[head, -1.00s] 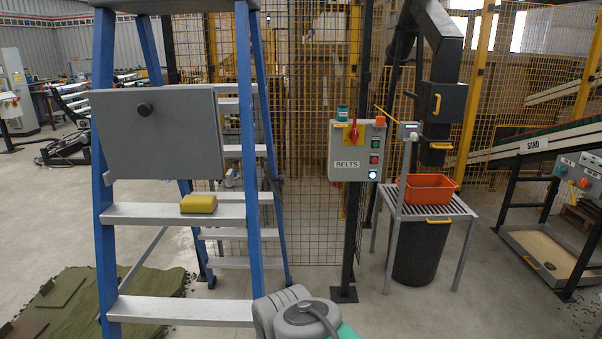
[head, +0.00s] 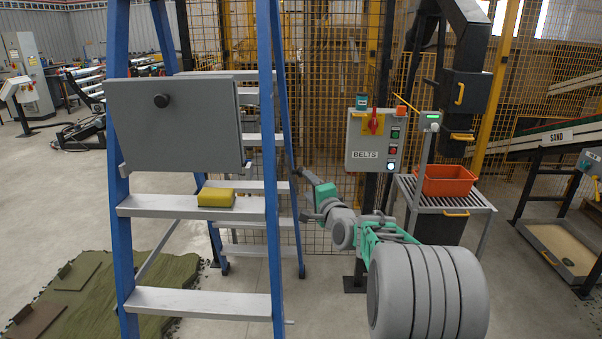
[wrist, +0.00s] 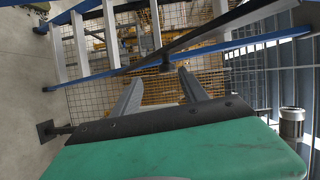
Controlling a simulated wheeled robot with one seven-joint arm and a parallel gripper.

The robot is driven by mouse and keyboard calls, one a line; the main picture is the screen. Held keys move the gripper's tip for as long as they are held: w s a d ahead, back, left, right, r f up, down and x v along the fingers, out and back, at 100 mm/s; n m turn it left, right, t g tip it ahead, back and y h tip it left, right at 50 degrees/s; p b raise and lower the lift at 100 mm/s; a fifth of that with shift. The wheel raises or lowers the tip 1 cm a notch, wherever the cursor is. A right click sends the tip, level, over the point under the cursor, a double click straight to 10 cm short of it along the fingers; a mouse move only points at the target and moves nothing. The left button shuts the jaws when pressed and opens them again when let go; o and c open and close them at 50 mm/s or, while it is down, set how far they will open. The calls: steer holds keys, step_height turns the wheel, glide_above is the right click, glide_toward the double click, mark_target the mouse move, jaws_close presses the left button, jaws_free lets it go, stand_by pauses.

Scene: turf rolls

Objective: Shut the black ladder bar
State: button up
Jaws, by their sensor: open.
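The blue stepladder (head: 123,235) with grey treads stands at the left in the head view. In the wrist view a black bar (wrist: 225,27) runs slantwise by the ladder's blue rails, down toward the space ahead of my fingers. In the head view the bar is hard to pick out behind my gripper. My gripper (head: 299,194) is just right of the ladder's rear rail. In the wrist view its two grey fingers (wrist: 158,80) are apart with nothing held between them. I cannot tell whether the fingers touch the bar.
A grey panel (head: 172,125) and a yellow block (head: 216,197) are on the ladder. The BELTS control box (head: 373,141) and a roller stand with an orange bin (head: 446,181) are to the right. Green turf (head: 100,285) lies at lower left. Mesh fencing stands behind.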

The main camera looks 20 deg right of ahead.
mark_target(300, 172)
steer(key=shift+m, duration=0.5)
steer(key=w, duration=0.2)
steer(key=w+p, duration=0.1)
steer(key=w, duration=0.2)
steer(key=w+r+p, duration=0.1)
steer(key=w, duration=0.1)
steer(key=shift+w, duration=0.4)
steer(key=shift+t, duration=0.3)
jaws_close()
steer(key=shift+d, duration=0.1)
